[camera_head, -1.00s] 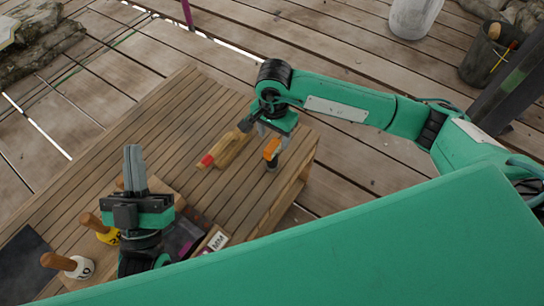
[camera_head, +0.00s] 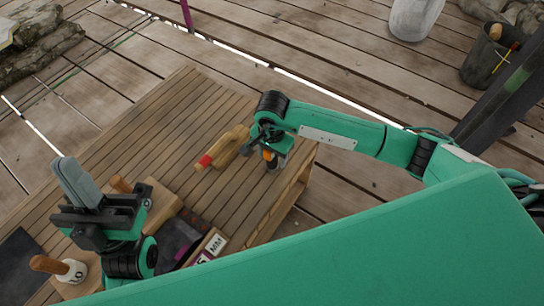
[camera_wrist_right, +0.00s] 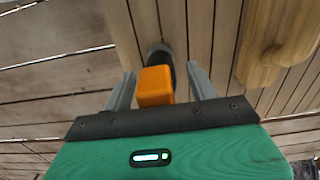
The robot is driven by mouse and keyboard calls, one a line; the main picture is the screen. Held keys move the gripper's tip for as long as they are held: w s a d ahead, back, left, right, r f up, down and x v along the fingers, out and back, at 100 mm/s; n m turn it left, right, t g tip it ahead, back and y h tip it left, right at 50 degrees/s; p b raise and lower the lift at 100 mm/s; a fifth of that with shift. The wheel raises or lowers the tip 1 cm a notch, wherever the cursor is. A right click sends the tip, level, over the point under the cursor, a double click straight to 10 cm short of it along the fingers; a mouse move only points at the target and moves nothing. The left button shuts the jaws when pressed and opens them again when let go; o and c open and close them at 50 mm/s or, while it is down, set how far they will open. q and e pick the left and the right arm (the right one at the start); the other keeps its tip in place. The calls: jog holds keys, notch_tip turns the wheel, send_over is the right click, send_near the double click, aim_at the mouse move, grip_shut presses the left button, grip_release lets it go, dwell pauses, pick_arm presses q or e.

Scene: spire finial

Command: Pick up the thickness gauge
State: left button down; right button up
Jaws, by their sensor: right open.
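The thickness gauge, orange with a dark grey round end, stands on the slatted table near its right edge. In the head view the gauge (camera_head: 268,156) is partly covered by my right gripper (camera_head: 270,148). In the right wrist view the orange gauge (camera_wrist_right: 155,86) lies between the two spread fingers of my right gripper (camera_wrist_right: 162,84), with a gap to each finger. My right gripper is open and holds nothing. My left gripper (camera_head: 76,182) is raised over the table's left side, its two fingers together and empty.
A wooden tool with a red end (camera_head: 222,149) lies just left of the gauge; it also shows in the right wrist view (camera_wrist_right: 274,45). A wooden-handled stamp (camera_head: 62,267), a wooden block (camera_head: 160,205) and a lettered box (camera_head: 212,246) sit near the front. The table's back is clear.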

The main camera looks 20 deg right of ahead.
jog(key=c, duration=1.2)
jog(key=shift+o, duration=0.2)
